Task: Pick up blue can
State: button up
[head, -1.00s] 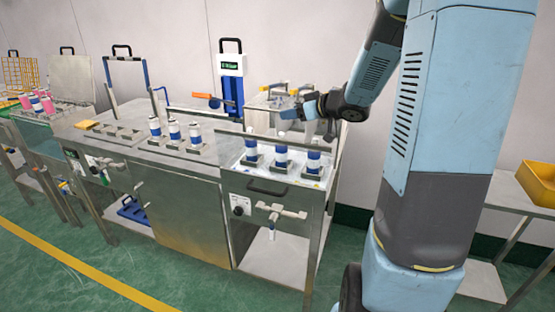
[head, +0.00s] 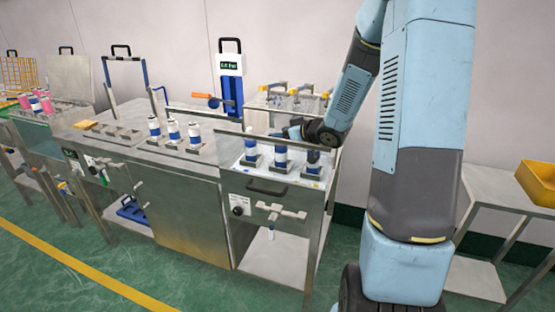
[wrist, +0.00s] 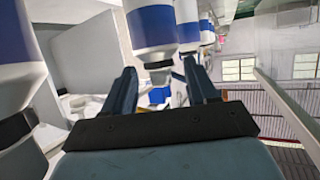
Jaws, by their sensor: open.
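Three white-and-blue cans stand upright in a row in holders on the front work tray: the left can (head: 250,150), the middle can (head: 281,156) and the right can (head: 314,169). My gripper (head: 291,132) is low over the tray, close to the tops of the middle and right cans, and partly hides the right one. In the wrist view my gripper (wrist: 160,66) has its two dark fingers apart. A blue-and-white can (wrist: 152,32) shows ahead between the fingertips; I cannot tell whether they touch it. Another can (wrist: 20,60) is close at the left edge.
Another row of white-and-blue cans (head: 173,131) stands on the metal table to the left. A fixture rack (head: 287,101) and a blue post with a display (head: 231,68) stand behind. A yellow bin (head: 540,182) sits on the right table.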

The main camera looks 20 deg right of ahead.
jog(key=shift+x, duration=1.25)
jog(key=shift+c, duration=0.2)
grip_shut()
